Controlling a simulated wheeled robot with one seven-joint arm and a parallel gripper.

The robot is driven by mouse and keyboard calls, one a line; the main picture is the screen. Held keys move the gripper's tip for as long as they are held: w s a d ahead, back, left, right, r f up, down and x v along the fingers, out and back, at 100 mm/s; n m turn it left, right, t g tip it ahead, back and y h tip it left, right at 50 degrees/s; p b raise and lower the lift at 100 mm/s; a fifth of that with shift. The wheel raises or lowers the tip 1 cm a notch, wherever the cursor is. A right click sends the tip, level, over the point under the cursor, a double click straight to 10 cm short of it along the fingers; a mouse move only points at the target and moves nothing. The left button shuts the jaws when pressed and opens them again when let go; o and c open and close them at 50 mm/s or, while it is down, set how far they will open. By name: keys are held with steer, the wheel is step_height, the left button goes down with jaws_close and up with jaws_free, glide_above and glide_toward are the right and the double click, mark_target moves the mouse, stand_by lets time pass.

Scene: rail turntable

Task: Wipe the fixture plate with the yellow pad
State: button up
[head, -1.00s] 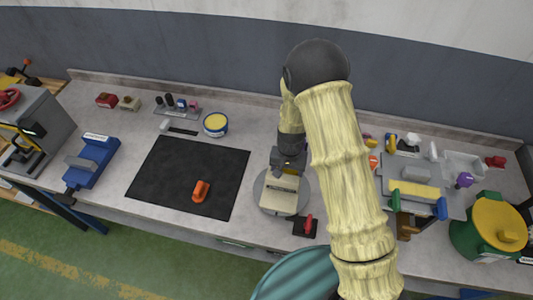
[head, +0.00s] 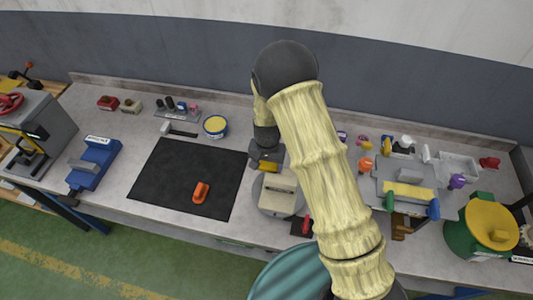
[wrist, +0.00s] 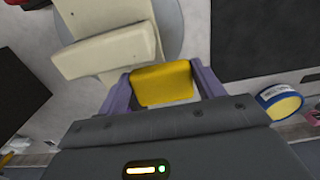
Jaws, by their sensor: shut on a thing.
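The yellow pad (wrist: 163,84) is held between the purple fingers of my gripper (wrist: 165,90) in the wrist view. In the head view, the pad (head: 269,168) shows just below my gripper (head: 265,163), partly covered by it. A beige plate with a raised block (head: 280,193), apparently the fixture plate, sits on a grey round turntable (head: 270,209). My gripper is at its far left edge in the head view. The plate also shows in the wrist view (wrist: 105,52), beside the pad. I cannot tell whether the pad touches anything.
A black mat (head: 165,175) with an orange object (head: 201,192) lies left of the turntable. A blue and yellow tin (head: 215,126) stands behind it. A red-handled item (head: 305,226) is close in front.

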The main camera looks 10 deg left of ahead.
steer(key=r+p, duration=0.2)
steer(key=r, duration=0.1)
steer(key=shift+w+r, duration=0.2)
steer(key=shift+r, duration=0.05)
steer(key=shift+s+a+r+p, duration=0.1)
steer(key=shift+s+r+p, duration=0.25)
steer(key=shift+r, duration=0.25)
steer(key=shift+w, duration=0.15)
